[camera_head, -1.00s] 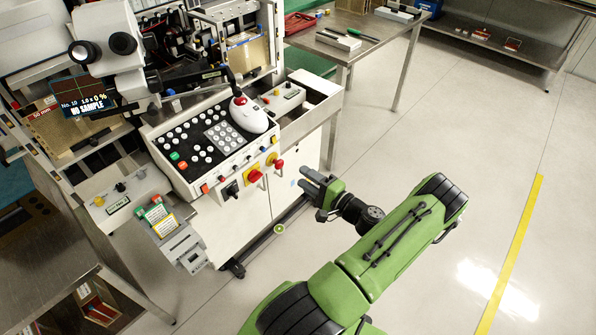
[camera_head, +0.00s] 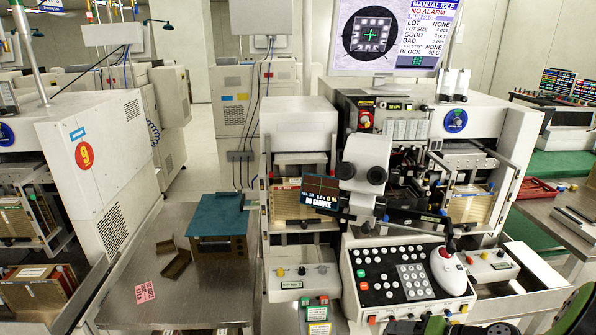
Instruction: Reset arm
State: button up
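My arm shows only at the bottom right edge, with a green link (camera_head: 578,316) and dark wrist parts cut off by the frame. My gripper (camera_head: 408,326) is at the bottom edge, just in front of the bonding machine's control panel (camera_head: 403,252). Only its top shows. Its fingers are mostly out of the frame, so I cannot tell whether they are apart or holding anything.
The panel carries buttons and a white mouse-like controller (camera_head: 448,270) with a red top. A microscope (camera_head: 364,165) and a monitor (camera_head: 394,36) stand above it. A metal table (camera_head: 200,305) at left holds a teal-topped box (camera_head: 218,226). A side table (camera_head: 560,225) stands at right.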

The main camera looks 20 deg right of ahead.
jog(key=s+a+r+n+g+h+p, duration=0.25)
jog(key=a+r+n+g, duration=0.35)
jog(key=a+r, duration=0.75)
jog(key=s+a+r+n+t+h, duration=0.1)
jog(key=s+a+r+n, duration=0.1)
jog(key=s, duration=0.4)
jog(key=s+a+r+n+t+h+p, duration=0.1)
jog(key=s+a+r+h, duration=0.1)
jog(key=s+a+r, duration=0.3)
jog(key=shift+s+a+n, duration=0.15)
jog(key=shift+s+n, duration=0.25)
jog(key=shift+w, duration=0.1)
